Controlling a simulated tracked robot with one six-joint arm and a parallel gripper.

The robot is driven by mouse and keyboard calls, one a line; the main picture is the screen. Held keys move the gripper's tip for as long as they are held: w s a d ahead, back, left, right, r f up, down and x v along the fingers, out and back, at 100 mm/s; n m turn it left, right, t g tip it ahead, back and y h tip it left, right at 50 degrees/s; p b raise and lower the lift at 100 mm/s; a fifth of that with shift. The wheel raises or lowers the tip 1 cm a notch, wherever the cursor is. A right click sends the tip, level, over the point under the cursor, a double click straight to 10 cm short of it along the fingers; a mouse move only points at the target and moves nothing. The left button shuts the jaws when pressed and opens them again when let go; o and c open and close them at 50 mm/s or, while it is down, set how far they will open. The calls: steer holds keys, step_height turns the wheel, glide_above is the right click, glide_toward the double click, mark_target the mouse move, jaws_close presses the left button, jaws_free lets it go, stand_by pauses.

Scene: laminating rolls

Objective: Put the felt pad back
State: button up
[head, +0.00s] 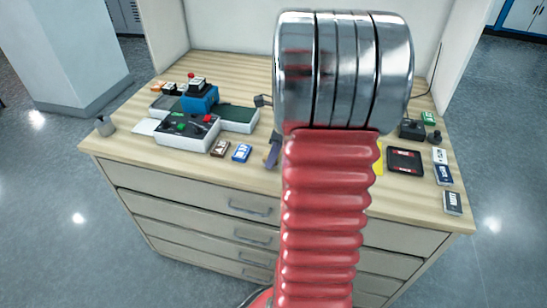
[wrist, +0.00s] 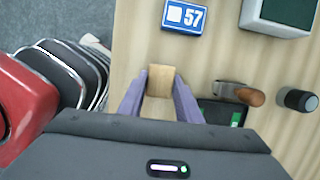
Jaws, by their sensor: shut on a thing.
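In the wrist view my gripper (wrist: 160,85) has its two purple fingers shut on a small tan block (wrist: 160,79). The block may be the felt pad, but its material is not clear. It is over the wooden bench top; whether it touches the wood I cannot tell. In the head view a purple finger of my gripper (head: 272,152) shows beside my red arm, near the bench's front edge. The arm hides the rest of the gripper and the block. I see no other thing that is clearly a felt pad.
A blue tag marked 57 (wrist: 183,17) lies just beyond the block. A wooden-handled tool (wrist: 243,94) and a black knob (wrist: 297,100) are to the right. A white control box (head: 188,132) stands left, a black tray (head: 404,162) right.

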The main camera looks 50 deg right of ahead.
steer(key=shift+f, duration=0.7)
steer(key=shift+f, duration=0.1)
steer(key=o, duration=1)
steer(key=v, duration=1.2)
